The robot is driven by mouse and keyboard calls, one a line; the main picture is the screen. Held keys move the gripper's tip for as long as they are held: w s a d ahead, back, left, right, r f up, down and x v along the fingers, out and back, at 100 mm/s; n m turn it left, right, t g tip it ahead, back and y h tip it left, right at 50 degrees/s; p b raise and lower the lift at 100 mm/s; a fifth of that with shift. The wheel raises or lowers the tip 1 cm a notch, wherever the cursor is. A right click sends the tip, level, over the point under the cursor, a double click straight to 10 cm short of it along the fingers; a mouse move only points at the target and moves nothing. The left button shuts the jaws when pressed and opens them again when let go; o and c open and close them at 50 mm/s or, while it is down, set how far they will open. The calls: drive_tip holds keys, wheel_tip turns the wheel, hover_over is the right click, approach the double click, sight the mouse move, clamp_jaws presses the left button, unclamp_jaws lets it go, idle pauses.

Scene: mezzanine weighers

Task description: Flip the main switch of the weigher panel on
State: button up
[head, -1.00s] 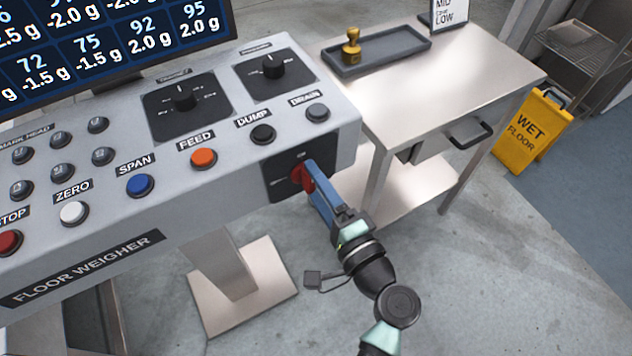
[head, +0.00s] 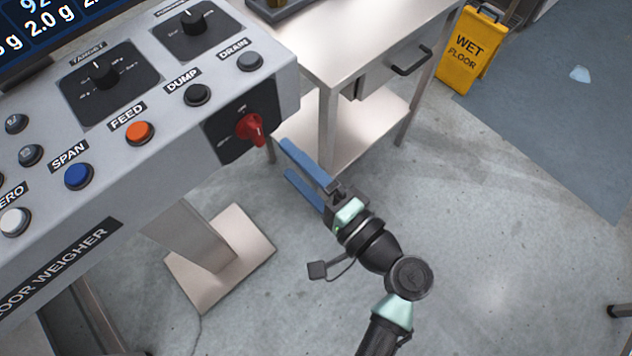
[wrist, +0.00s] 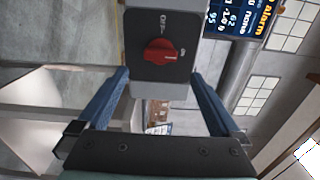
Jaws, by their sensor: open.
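The main switch, a red rotary knob (head: 250,129), sits on a black plate (head: 226,150) on the end face of the weigher panel (head: 150,190). In the wrist view the knob (wrist: 160,51) shows above and between my fingers, with OFF marked at the top of its plate and ON at the right. Its handle lies sideways, and its pale mark appears to face ON. My gripper (head: 286,158) is open and empty, with its blue fingers apart. It stands back from the knob, to its lower right in the head view, and does not touch it.
Feed (head: 139,133), dump (head: 197,95) and drain (head: 250,61) buttons are on the panel top close by. A steel table (head: 350,35) with a drawer stands behind my gripper. A yellow wet-floor sign (head: 470,48) is farther back. Floor at the right is open.

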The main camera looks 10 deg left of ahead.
drive_tip(key=v, duration=0.5)
idle(0.5)
